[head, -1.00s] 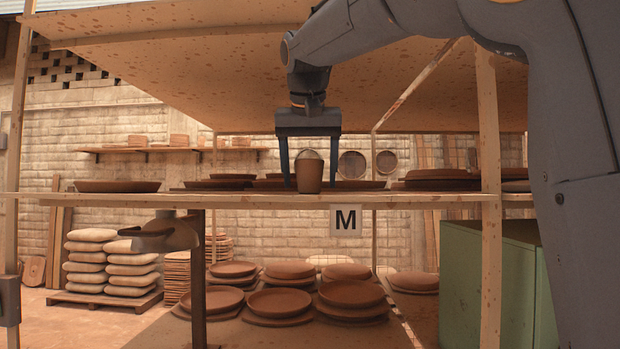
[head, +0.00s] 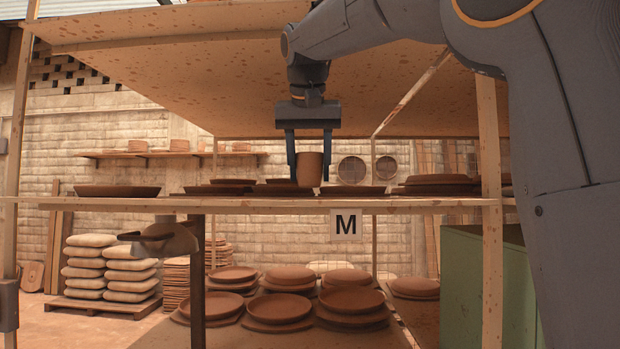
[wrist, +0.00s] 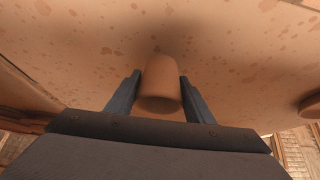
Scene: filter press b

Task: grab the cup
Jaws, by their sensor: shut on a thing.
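A small brown clay cup (head: 310,168) is upright between the two fingers of my gripper (head: 309,178), above the middle shelf board. My gripper points down and is shut on the cup, one finger at each side. The cup's base appears a little above the shelf's front edge, with a small gap in the picture. In the wrist view the cup (wrist: 160,82) sits between the dark fingertips (wrist: 160,76), in front of a speckled brown board. The inside of the cup is hidden in the head view.
Flat brown plates (head: 118,191) and stacked plates (head: 436,185) lie on the same shelf board (head: 265,203). A speckled board (head: 230,80) hangs above. A wooden post (head: 488,150) stands at right. Stacked dishes (head: 280,305) and a green cabinet (head: 475,280) are below.

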